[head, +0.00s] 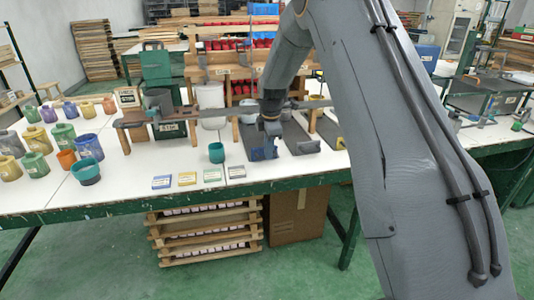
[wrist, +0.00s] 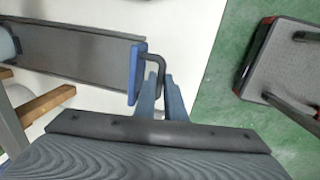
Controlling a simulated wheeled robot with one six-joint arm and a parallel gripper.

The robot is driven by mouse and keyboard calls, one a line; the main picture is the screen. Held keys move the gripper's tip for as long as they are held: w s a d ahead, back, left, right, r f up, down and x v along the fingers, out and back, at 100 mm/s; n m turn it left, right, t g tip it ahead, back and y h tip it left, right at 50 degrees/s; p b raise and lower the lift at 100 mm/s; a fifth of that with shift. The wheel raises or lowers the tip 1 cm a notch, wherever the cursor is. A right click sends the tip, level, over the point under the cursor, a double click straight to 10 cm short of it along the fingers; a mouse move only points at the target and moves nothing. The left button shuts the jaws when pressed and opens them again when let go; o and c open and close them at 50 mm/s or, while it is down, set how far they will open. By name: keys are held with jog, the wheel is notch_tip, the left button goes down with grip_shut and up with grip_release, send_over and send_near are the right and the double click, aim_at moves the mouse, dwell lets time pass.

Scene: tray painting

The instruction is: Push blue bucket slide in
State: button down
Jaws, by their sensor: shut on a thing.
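The blue bucket slide has a blue front plate (wrist: 136,75) and a bent grey handle (wrist: 156,64). Its long grey tray (wrist: 85,52) runs left in the wrist view. In the head view the blue front (head: 257,154) sits near the front edge of the table, so the slide is out. My gripper (wrist: 160,82) is shut on the handle at the plate's outer side. In the head view my wrist partly hides the slide. A pale blue rounded thing, cut off at the left edge of the wrist view (wrist: 6,44), sits at the tray's far end.
A second slide with a grey front (head: 303,148) lies beside it to the right. A wooden bar (wrist: 42,103) runs beside the tray. Several coloured buckets stand on the white table's left side.

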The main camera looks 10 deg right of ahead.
jog(key=shift+w+r, duration=0.15)
jog(key=shift+w, duration=0.15)
jog(key=c, duration=1.8)
grip_release()
jog(key=r, duration=0.2)
jog(key=s+r, duration=0.1)
jog(key=r, duration=0.2)
jog(key=r+b, duration=0.1)
jog(key=r, duration=0.1)
jog(key=shift+s+r, duration=0.25)
jog(key=s+f+m, duration=0.1)
jog(key=s+m, duration=0.5)
jog(key=s, duration=0.7)
jog(key=s+f+m+g, duration=0.1)
jog(key=s+m, duration=0.5)
jog(key=s, duration=0.7)
jog(key=s+f+m+g, duration=0.1)
jog(key=s+m, duration=0.5)
jog(key=s, duration=0.7)
jog(key=shift+s+a+p, duration=0.3)
jog(key=shift+a, duration=0.1)
